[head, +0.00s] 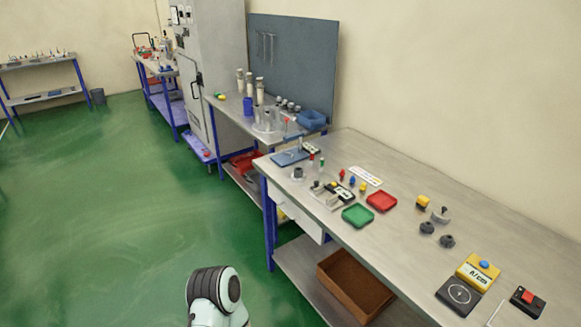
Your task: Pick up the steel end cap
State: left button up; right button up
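I cannot tell for sure which thing is the steel end cap. A light grey metal piece with a dark knob (441,215) stands on the right part of the near bench (500,238). Two darker round caps, one (427,228) and another (447,241), stand just in front of it. A small grey round piece (297,174) stands at the bench's far left end. All of these stand apart from my arms. Only a white and black part of one of my arms shows at the bottom; neither gripper is in view.
A green tray (357,216), a red tray (381,201) and small coloured parts are mid-bench. A yellow button box (478,271), a black pad (458,296) and a red-button box (527,301) are at the right. A brown bin (355,287) sits on the lower shelf. The green floor at left is clear.

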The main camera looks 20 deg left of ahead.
aim_at(298, 173)
jog(key=i+j, duration=0.2)
jog(key=j, duration=0.15)
jog(key=i+j, duration=0.15)
jog(key=j, duration=0.2)
jog(key=i+j, duration=0.2)
jog(key=j, duration=0.15)
jog(key=i+j, duration=0.15)
jog(key=j, duration=0.25)
jog(key=i+j, duration=0.2)
jog(key=j, duration=0.15)
jog(key=i+j, duration=0.15)
jog(key=j, duration=0.2)
